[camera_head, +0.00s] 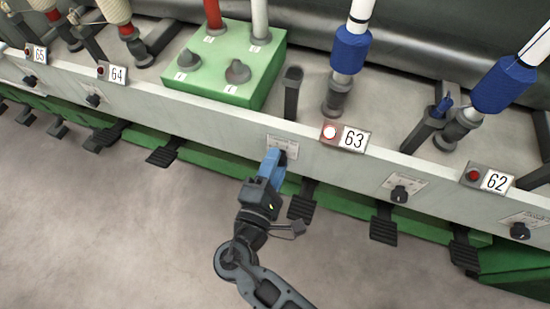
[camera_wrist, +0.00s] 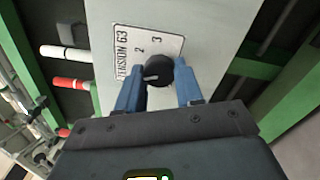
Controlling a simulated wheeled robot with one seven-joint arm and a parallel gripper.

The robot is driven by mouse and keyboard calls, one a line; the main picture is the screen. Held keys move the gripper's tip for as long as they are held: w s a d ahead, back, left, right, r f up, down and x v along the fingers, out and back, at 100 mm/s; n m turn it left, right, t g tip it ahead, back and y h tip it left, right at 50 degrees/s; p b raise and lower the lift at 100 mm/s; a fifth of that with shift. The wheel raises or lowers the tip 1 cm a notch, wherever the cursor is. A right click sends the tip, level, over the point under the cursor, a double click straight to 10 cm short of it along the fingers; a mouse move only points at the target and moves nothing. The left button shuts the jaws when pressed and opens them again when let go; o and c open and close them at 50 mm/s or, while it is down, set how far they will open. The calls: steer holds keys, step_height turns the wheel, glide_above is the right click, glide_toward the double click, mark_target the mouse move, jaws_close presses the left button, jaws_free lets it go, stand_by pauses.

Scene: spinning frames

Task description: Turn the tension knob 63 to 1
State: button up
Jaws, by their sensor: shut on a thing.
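The tension knob 63 (camera_wrist: 158,72) is a round black knob on a white plate (camera_wrist: 140,46) marked "TENSION 63", with 2 and 3 legible in the wrist view. A pale pointer line shows on the knob, but I cannot tell for sure which number it points at. My gripper (camera_wrist: 160,92) has blue fingers on both sides of the knob and is shut on it. In the head view my gripper (camera_head: 275,160) reaches the front panel at the plate (camera_head: 283,142), left of the number 63 sign (camera_head: 353,139). There the fingers largely hide the knob.
A lit indicator (camera_head: 330,132) sits beside the 63 sign. Another knob (camera_head: 399,194) belongs to position 62 on the right. Black pedals such as this one (camera_head: 302,205) stick out below the panel. A green box (camera_head: 225,68) with knobs stands above. The floor in front is clear.

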steer(key=shift+n, duration=0.4)
steer(key=o, duration=1)
steer(key=shift+p+v, duration=0.45)
steer(key=shift+v, duration=3.5)
